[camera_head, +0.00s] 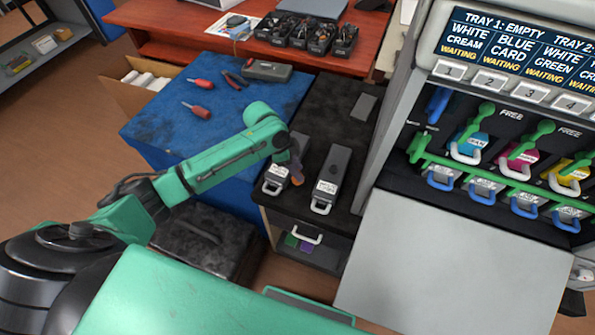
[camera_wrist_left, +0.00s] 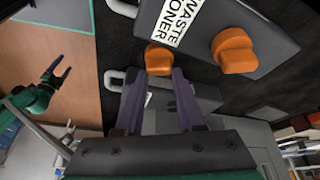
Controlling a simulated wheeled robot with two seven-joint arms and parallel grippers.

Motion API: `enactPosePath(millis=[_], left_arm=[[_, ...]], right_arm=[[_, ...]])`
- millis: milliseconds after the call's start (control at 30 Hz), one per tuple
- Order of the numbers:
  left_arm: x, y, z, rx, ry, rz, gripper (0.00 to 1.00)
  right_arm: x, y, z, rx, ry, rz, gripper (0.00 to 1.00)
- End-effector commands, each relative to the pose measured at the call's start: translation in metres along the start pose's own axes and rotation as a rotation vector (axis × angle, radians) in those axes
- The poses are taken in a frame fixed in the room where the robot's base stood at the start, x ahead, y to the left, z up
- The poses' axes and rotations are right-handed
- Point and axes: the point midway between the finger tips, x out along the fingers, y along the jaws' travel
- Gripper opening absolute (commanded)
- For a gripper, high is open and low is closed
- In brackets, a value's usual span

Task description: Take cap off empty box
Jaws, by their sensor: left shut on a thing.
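Two dark grey toner boxes with white labels and pale handles lie side by side on the black cart top, the left one (camera_head: 275,176) and the right one (camera_head: 326,178). In the left wrist view a box labelled "WASTE TONER" (camera_wrist_left: 213,22) carries an orange cap (camera_wrist_left: 235,52). My left gripper (camera_head: 297,171) is over the left box; its dark fingers (camera_wrist_left: 160,80) are shut on another orange cap (camera_wrist_left: 158,58). I cannot tell whether this held cap still touches the box below it (camera_wrist_left: 205,92). My right gripper (camera_wrist_left: 57,76) shows far off at the left, open and empty.
The black cart (camera_head: 322,115) has free room behind the boxes. A blue table (camera_head: 165,130) with screwdrivers, pliers and a grey case stands to its left. The large printer (camera_head: 470,260) with coloured cartridges stands close at the right. A red desk (camera_head: 160,25) is behind.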

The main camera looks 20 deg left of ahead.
Motion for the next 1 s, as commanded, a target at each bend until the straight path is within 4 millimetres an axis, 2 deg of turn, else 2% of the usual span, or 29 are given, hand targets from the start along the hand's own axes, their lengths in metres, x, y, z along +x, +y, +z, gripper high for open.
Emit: enactPosePath(millis=[100, 433, 467, 500, 533, 833, 933, 1000], left_arm=[[0.017, 0.000, 0.006, 0.000, 0.000, 0.000, 0.00], [0.021, -0.001, 0.008, 0.000, 0.000, 0.000, 0.00], [0.020, -0.001, 0.008, 0.001, 0.000, -0.001, 0.45], [0.020, -0.001, 0.008, 0.001, 0.000, -0.001, 0.60], [0.020, -0.001, 0.008, 0.001, 0.000, -0.001, 0.67], [0.019, -0.001, 0.007, 0.000, 0.001, -0.001, 0.67], [0.010, -0.001, 0.006, 0.001, 0.001, -0.003, 0.67], [-0.003, -0.002, 0.006, 0.001, 0.002, -0.004, 0.67]], right_arm=[[0.000, 0.000, 0.000, 0.000, 0.000, 0.000, 0.80], [0.002, 0.000, 0.000, 0.001, 0.000, 0.000, 0.80], [0.002, 0.000, 0.000, 0.001, 0.000, 0.000, 0.80], [0.001, 0.000, 0.000, 0.001, 0.000, 0.000, 0.80], [0.001, 0.000, 0.000, 0.001, 0.000, 0.000, 0.80], [0.001, 0.000, 0.000, 0.001, 0.001, -0.001, 0.80], [0.000, 0.000, 0.000, 0.000, 0.001, -0.001, 0.80], [-0.001, 0.000, 0.000, 0.000, 0.000, -0.001, 0.80]])
